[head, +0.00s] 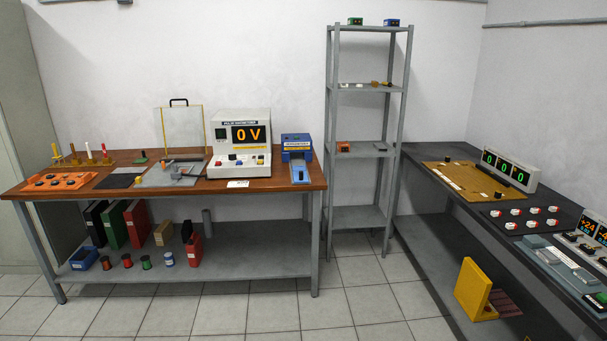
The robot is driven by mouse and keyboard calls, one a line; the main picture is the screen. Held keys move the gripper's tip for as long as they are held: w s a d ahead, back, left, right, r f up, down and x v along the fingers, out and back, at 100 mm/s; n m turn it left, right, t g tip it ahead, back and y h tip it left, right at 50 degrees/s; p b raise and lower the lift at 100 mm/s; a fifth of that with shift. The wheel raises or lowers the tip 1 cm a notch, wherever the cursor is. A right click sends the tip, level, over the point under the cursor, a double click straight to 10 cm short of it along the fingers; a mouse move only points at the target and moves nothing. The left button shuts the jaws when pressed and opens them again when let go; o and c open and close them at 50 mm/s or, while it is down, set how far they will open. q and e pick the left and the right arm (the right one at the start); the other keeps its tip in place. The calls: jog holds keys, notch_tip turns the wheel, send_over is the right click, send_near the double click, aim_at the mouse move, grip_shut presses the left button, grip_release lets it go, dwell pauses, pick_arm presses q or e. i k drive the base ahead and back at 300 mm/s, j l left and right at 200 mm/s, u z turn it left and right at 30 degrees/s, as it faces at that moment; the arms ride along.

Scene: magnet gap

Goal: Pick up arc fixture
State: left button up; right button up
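I cannot tell for sure which thing is the arc fixture. Small candidates are a grey plate with an orange block and small dark parts (168,175) on the wooden-topped bench (262,184), and a yellow angled piece (474,289) on the low shelf of the right bench. A small orange part (343,147) sits on the middle shelf of the grey rack (329,130). Neither of my grippers shows in the head view.
A monitor reading 0 V (240,150) and a blue device (296,150) stand on the wooden bench. Binders (137,222) and spools fill its lower shelf. The right bench (440,152) carries a tan board (455,176) and a triple display (508,169). The tiled floor (345,300) between benches is clear.

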aim_at(358, 21)
jog(key=i+z, duration=0.3)
jog(key=i, duration=0.65)
jog(key=i+j+z, duration=0.1)
jog(key=i+z, duration=0.15)
jog(key=i, duration=0.65)
